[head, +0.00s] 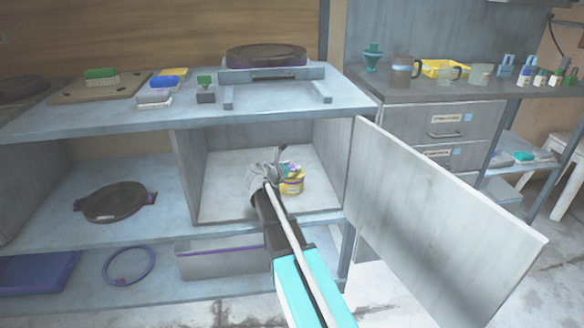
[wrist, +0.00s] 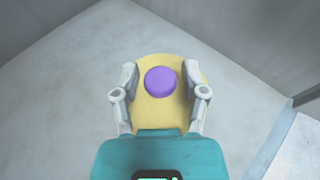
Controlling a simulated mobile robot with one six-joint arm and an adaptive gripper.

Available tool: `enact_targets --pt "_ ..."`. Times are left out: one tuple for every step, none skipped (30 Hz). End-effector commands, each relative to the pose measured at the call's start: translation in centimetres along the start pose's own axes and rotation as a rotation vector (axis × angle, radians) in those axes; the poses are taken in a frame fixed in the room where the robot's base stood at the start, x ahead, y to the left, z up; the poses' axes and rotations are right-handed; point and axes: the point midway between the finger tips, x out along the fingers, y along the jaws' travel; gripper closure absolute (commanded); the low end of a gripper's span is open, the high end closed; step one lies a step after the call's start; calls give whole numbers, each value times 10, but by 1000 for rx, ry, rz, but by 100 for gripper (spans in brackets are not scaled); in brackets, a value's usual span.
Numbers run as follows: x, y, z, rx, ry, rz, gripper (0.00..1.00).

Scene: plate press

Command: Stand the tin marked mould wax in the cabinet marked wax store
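The yellow tin (head: 292,186) with purple marking is inside the open cabinet (head: 222,200) under the workbench, low over or on its pale floor. Its lettering is too small to read. In the wrist view the tin (wrist: 160,112) shows a round purple spot, and the two grey fingers of my gripper (wrist: 162,85) lie against its left and right sides. In the head view my gripper (head: 272,178) reaches into the cabinet and partly hides the tin. I cannot tell whether the tin's base touches the floor. No cabinet marking is readable.
The cabinet door (head: 440,225) hangs wide open to the right. A press plate (head: 265,57), brushes and blocks are on the bench above. A dark round plate (head: 115,202) lies on the shelf to the left. Labelled drawers (head: 445,132) stand at right.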

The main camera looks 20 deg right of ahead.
Motion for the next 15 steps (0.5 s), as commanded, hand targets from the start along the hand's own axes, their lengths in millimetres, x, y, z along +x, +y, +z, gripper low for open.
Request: enact_targets --pt "0 0 0 0 0 0 30" --pt "0 0 0 0 0 0 30" --pt "0 0 0 0 0 0 30" --pt "0 0 0 0 0 0 30" --pt "0 0 0 0 0 0 30" --pt "0 0 0 0 0 0 30" --pt "0 0 0 0 0 -1 30" --pt "0 0 0 0 0 -1 30" --pt "0 0 0 0 0 -1 30" --pt "0 0 0 0 0 -1 30" --pt "0 0 0 0 0 -1 30" --pt "0 0 1 0 0 -1 30" --pt "0 -1 1 0 0 -1 30" --pt "0 -1 1 0 0 -1 30" --pt "0 -1 2 0 0 -1 30"
